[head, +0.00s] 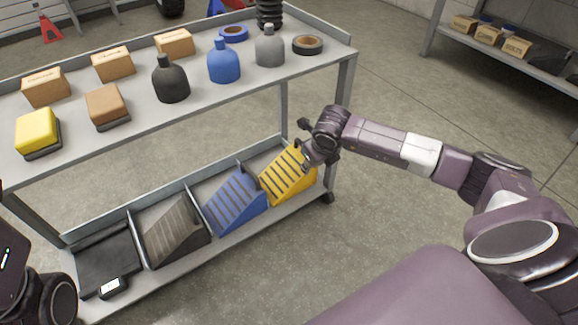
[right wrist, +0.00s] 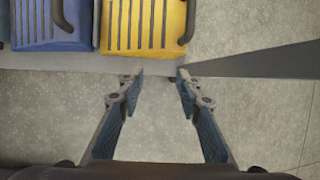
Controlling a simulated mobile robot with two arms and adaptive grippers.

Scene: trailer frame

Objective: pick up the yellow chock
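The yellow chock (head: 285,177) is a ribbed wedge in the rightmost compartment of the cart's lower shelf. In the right wrist view the yellow chock (right wrist: 143,28) is at the top, with a dark curved handle (right wrist: 188,22) at its right side. My right gripper (head: 308,160) is beside the chock's upper right side in the head view, partly overlapping it. In the wrist view my right gripper (right wrist: 160,76) is open, with nothing between its fingers; its tips point toward the shelf edge below the chock. My left gripper is out of view; only part of my left arm shows.
A blue chock (head: 234,203) and a grey chock (head: 173,230) sit in the compartments to the left, then a black flat case (head: 107,262). The upper shelf (head: 140,118) holds boxes, bottles and tape above. A cart post (head: 340,90) stands close to my right gripper.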

